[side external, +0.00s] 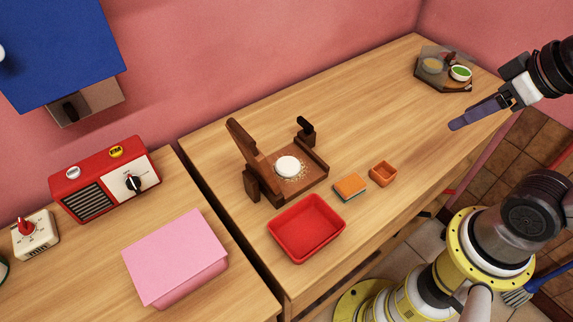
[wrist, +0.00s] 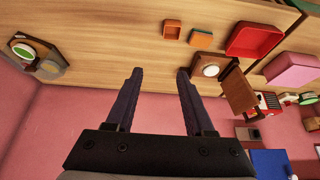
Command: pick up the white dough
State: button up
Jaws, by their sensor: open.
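The white dough (side external: 288,166) is a small round disc lying on the base of a dark wooden press (side external: 262,160), whose hinged board stands raised at the left. The dough also shows in the wrist view (wrist: 210,70), right of my fingers and beyond their tips. My gripper (side external: 458,124) is up at the right in the side view, well apart from the dough. In the wrist view my gripper's two dark fingers (wrist: 158,74) are spread with nothing between them.
A red tray (side external: 306,228), an orange-and-blue sponge (side external: 350,187) and a small orange box (side external: 383,173) stand near the press. A dark tray with small bowls (side external: 443,84) is at the far right. A pink box (side external: 175,258) and red radio (side external: 105,178) stand left. The table between press and dark tray is clear.

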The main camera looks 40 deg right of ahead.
jog(key=o, duration=0.7)
jog(key=shift+c, duration=0.2)
jog(key=w+a+r+n, duration=0.2)
jog(key=w+r+n, duration=0.4)
jog(key=w+n, duration=0.1)
jog(key=n+g, duration=0.6)
jog(key=n, duration=0.3)
send_over(289, 164)
notch_tip(289, 164, down, 13)
jog(key=f, duration=0.6)
jog(key=shift+s+f, duration=0.2)
jog(key=shift+f, duration=0.2)
jog(key=shift+w+f, duration=0.2)
jog(key=shift+f, duration=2.8)
